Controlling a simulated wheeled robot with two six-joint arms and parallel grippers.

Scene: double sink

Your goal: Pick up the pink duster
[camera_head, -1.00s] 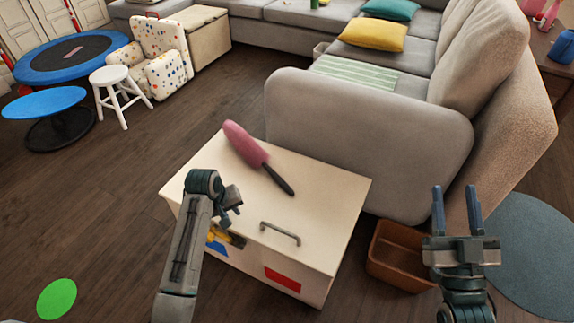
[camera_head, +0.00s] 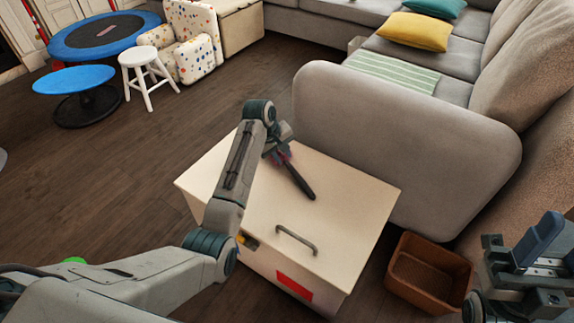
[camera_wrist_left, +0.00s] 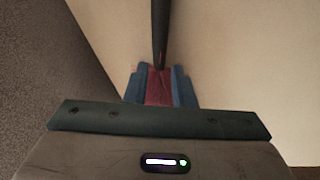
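The pink duster lies on top of the cream box (camera_head: 345,205); its dark handle (camera_head: 301,183) points toward the lower right. My left gripper (camera_head: 283,153) is down over its pink head, most of which is hidden by the gripper and arm in the head view. In the left wrist view, a strip of the pink duster (camera_wrist_left: 158,88) lies between the two blue fingers, with its black handle running up and away. I cannot tell whether the fingers press on it. My right gripper (camera_head: 545,245) is open and empty at the right edge.
A metal handle (camera_head: 296,240) stands up from the box top near its front. The grey sofa (camera_head: 400,150) stands close behind and right of the box. A brown basket (camera_head: 430,275) is on the floor to the right. Open floor lies left.

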